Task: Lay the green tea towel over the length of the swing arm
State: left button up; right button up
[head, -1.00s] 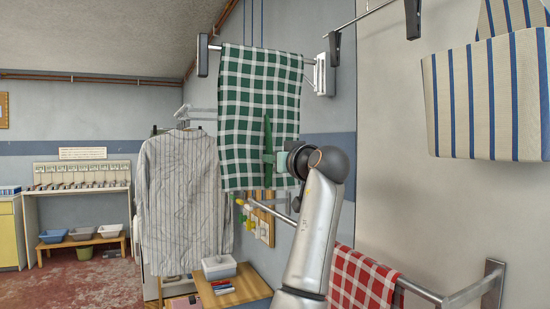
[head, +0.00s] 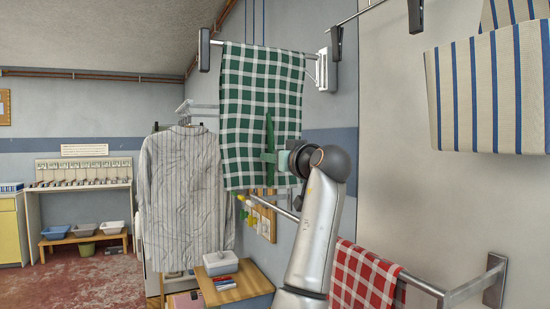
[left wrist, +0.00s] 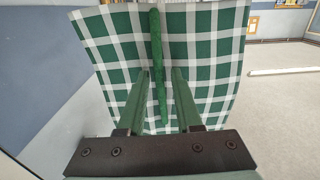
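The green-and-white checked tea towel (head: 245,100) hangs over a short upper rail in the head view, and it fills much of the left wrist view (left wrist: 205,60). A dark green upright ridge (left wrist: 156,45) stands out from its face. My left gripper (head: 270,157) is at the towel's lower right front. In the left wrist view its green fingers (left wrist: 160,75) are apart, one on each side of the ridge, with gaps showing. A metal bar (head: 285,211), perhaps the swing arm, slants below the towel and passes behind my arm. My right gripper is not in view.
A red checked towel (head: 365,279) hangs at lower right, near a metal bracket (head: 488,278). A striped shirt (head: 180,195) hangs left of the green towel. A small wooden table (head: 240,288) with a white tub (head: 219,263) stands below. Blue-striped cloth (head: 490,95) hangs at upper right.

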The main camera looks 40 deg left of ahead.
pick_arm(q)
jog(key=shift+o, duration=0.7)
jog(key=b+v, duration=0.2)
jog(key=v, duration=1)
jog(key=shift+d, duration=0.25)
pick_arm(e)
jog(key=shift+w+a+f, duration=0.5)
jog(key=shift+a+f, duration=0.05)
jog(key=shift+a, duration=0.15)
pick_arm(q)
jog(key=shift+s, duration=0.1)
